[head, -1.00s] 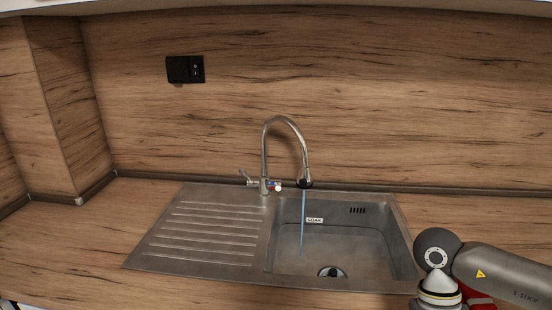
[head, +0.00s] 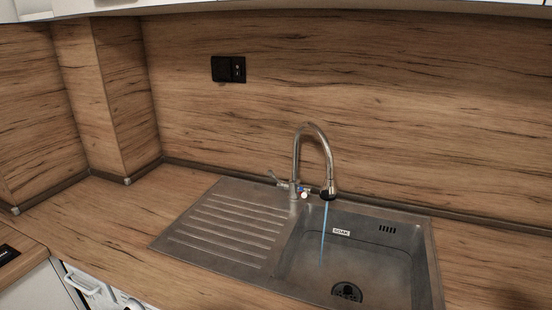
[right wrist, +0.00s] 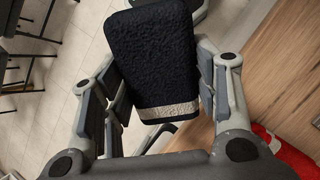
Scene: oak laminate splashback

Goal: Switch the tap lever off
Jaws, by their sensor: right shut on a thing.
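The chrome tap (head: 296,160) stands at the back edge of the sink, its gooseneck arching over the basin. Its lever (head: 279,179) sticks out up and to the left at the base. A small red-and-blue mark shows on the right of the base. A thin blue stream of water (head: 323,235) runs from the spout into the basin. My right gripper (right wrist: 160,82) is shut on a black, fuzzy, block-like thing with a pale band (right wrist: 155,50) in the right wrist view. Neither gripper shows in the head view.
The steel sink (head: 225,228) has a ribbed drainer left of its basin. Wooden counter (head: 120,207) is bare to the left. A black socket (head: 228,69) is on the splashback. A red thing (right wrist: 290,150) lies by the wood in the right wrist view.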

